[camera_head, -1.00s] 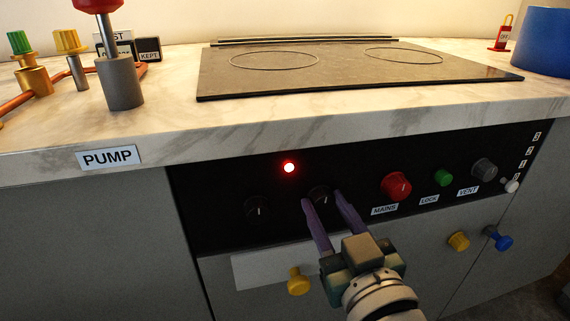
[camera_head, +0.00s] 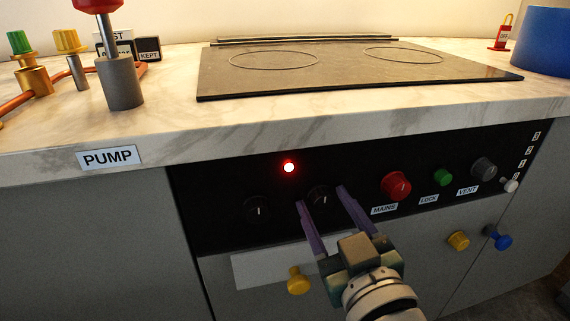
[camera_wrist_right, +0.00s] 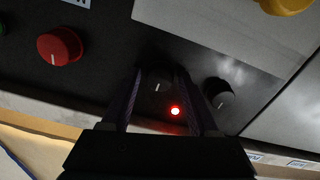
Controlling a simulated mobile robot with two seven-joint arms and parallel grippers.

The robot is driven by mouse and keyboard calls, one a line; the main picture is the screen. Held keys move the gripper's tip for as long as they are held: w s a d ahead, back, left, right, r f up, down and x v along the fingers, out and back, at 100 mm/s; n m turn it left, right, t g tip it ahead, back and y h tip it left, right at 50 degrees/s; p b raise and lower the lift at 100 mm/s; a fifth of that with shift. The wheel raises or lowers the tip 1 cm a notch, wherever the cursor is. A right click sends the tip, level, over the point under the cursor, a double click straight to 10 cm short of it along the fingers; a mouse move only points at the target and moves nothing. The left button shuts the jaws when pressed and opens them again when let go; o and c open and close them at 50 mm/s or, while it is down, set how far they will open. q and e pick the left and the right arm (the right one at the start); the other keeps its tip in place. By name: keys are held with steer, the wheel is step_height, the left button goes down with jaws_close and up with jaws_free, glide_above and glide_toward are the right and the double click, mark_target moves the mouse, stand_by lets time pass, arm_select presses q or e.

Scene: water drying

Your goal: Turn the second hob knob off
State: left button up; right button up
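The second hob knob (camera_head: 320,194) is a small black dial with a white pointer mark on the black control panel. My right gripper (camera_head: 320,198) reaches it from below, its two purple fingers apart, one on each side of the knob. In the right wrist view the knob (camera_wrist_right: 159,77) shows between the fingers, with dark gaps beside it, and its mark looks roughly upright. The first hob knob (camera_head: 257,208) is to the left, also black with a white mark. A red light (camera_head: 289,167) glows above and between the two knobs. My left gripper is not in view.
A red MAINS knob (camera_head: 396,187), a green LOCK button (camera_head: 443,177) and a grey VENT knob (camera_head: 484,168) are to the right on the panel. Yellow (camera_head: 299,281) and blue (camera_head: 498,238) knobs stick out below. The counter edge overhangs above.

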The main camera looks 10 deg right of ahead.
steer(key=shift+o, duration=0.6)
steer(key=shift+s, duration=0.1)
steer(key=shift+s, duration=0.3)
steer(key=s+p, duration=0.2)
steer(key=s, duration=0.7)
steer(key=shift+d, duration=0.15)
